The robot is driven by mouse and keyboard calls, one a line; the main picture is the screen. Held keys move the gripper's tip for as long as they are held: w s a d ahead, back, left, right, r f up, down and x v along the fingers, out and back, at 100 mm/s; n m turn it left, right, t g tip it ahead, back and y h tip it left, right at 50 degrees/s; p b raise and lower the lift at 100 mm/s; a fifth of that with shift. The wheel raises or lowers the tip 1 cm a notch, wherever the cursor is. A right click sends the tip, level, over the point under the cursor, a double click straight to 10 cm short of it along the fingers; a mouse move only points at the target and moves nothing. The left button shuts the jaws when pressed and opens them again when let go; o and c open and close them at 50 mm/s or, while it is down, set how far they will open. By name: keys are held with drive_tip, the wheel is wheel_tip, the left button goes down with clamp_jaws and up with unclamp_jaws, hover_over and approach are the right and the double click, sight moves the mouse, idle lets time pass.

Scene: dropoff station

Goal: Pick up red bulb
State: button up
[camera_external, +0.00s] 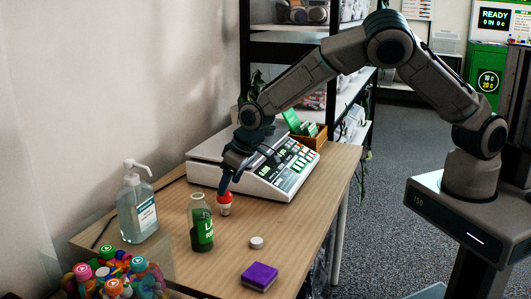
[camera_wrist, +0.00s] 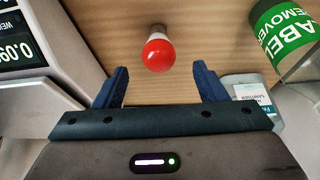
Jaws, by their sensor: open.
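The red bulb (camera_external: 225,199) has a red globe and a white base. It stands on the wooden table just in front of the scale, beside a green-labelled bottle. In the wrist view the red bulb (camera_wrist: 158,53) is at upper middle, ahead of the gap between the fingers. My gripper (camera_external: 229,183) is right by the bulb in the external view. In the wrist view my gripper (camera_wrist: 160,82) has its two blue fingers spread wide, with nothing between them. The far finger is partly hidden in the external view.
The scale (camera_external: 262,185) stands behind the bulb. The green-labelled bottle (camera_external: 201,228) is close on its left, with a sanitizer pump bottle (camera_external: 138,210) farther left. A white cap (camera_external: 256,242) and a purple box (camera_external: 259,277) lie nearer the front. The table's right side is bare.

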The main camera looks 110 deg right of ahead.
sight(223, 201)
drive_tip(key=shift+p+x, duration=0.8)
drive_tip(key=shift+x, duration=3.15)
drive_tip(key=c, duration=0.9)
